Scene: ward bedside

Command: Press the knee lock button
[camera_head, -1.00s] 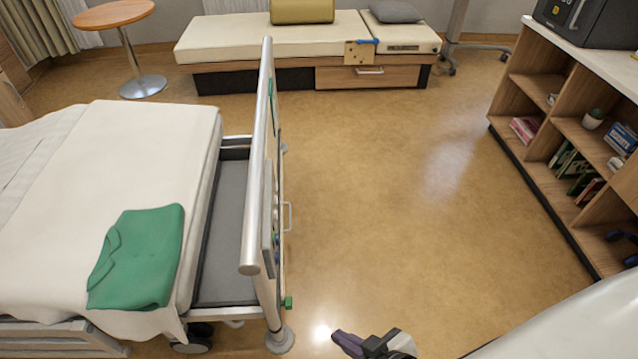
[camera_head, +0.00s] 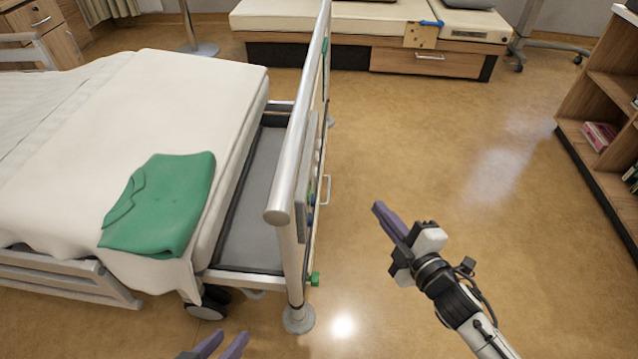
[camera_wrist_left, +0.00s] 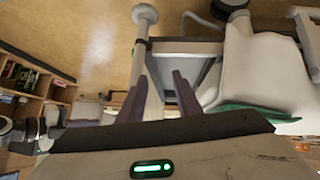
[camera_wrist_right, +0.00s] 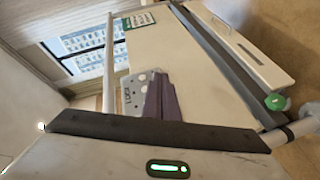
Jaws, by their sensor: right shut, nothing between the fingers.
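The bed's foot end has a grey control panel (camera_head: 307,190) on its outer side, seen nearly edge-on, with small coloured buttons. In the right wrist view the panel (camera_wrist_right: 135,86) shows light grey with dark lettering and small round marks. My fingers hide part of it, and I cannot tell which button is the knee lock. My right gripper (camera_head: 377,206) is shut and empty, to the right of the bed end and apart from it; its purple fingers (camera_wrist_right: 158,78) point towards the panel. My left gripper (camera_head: 228,337) is open and empty at the bottom edge, below the bed's corner.
A metal rail (camera_head: 300,120) tops the bed end. A green knob (camera_head: 315,279) sticks out low on it. A green folded garment (camera_head: 160,205) lies on the bed. A bench (camera_head: 340,20) stands at the back and a shelf (camera_head: 590,140) at right. The floor between is clear.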

